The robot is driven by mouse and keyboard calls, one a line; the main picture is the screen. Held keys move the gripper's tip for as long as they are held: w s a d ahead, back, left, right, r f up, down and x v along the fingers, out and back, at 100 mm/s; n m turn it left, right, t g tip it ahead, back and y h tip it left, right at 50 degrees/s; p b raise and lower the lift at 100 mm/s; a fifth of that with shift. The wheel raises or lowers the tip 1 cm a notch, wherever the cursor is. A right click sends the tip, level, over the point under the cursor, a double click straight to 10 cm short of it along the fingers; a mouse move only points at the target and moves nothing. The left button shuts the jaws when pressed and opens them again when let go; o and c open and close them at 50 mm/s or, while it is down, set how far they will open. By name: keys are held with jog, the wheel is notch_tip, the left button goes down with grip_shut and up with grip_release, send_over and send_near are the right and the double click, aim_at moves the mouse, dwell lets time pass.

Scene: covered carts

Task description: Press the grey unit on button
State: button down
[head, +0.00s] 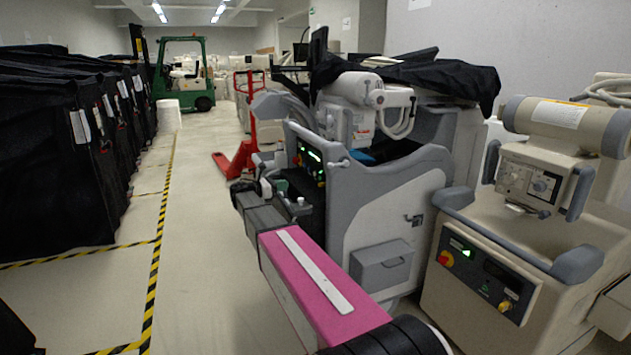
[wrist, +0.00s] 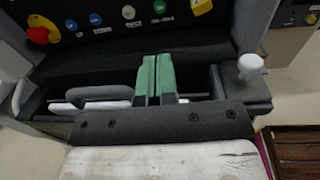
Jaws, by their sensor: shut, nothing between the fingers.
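The grey unit (head: 385,215) is the grey and white cart in the middle of the head view, with a dark control panel (head: 311,163) showing green light on its left face. My gripper (head: 281,187) is in front of that panel, apart from it as far as I can see. In the wrist view my green fingers (wrist: 155,58) are together and empty, below a button row. That row has a red knob on yellow (wrist: 40,32), blue buttons (wrist: 96,19), a white button (wrist: 128,12), a green button (wrist: 160,6) and a yellow part (wrist: 202,6).
A beige unit (head: 500,235) with its own panel stands close on the right. A red pallet jack (head: 245,140) and a green forklift (head: 183,75) are behind. Black covered carts (head: 60,150) line the left. The taped floor (head: 205,240) between is clear.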

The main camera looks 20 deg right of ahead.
aim_at(319, 178)
jog(key=d, duration=0.4)
jog(key=w+d, duration=0.1)
jog(key=d, duration=0.9)
jog(key=shift+w+f, duration=0.1)
jog(key=shift+w, duration=0.05)
jog(key=shift+w+d, duration=0.1)
jog(key=shift+d, duration=0.8)
jog(key=shift+a, duration=0.45)
jog(key=a, duration=0.4)
jog(key=s+a, duration=0.1)
jog(key=a, duration=0.9)
jog(key=shift+s, duration=0.25)
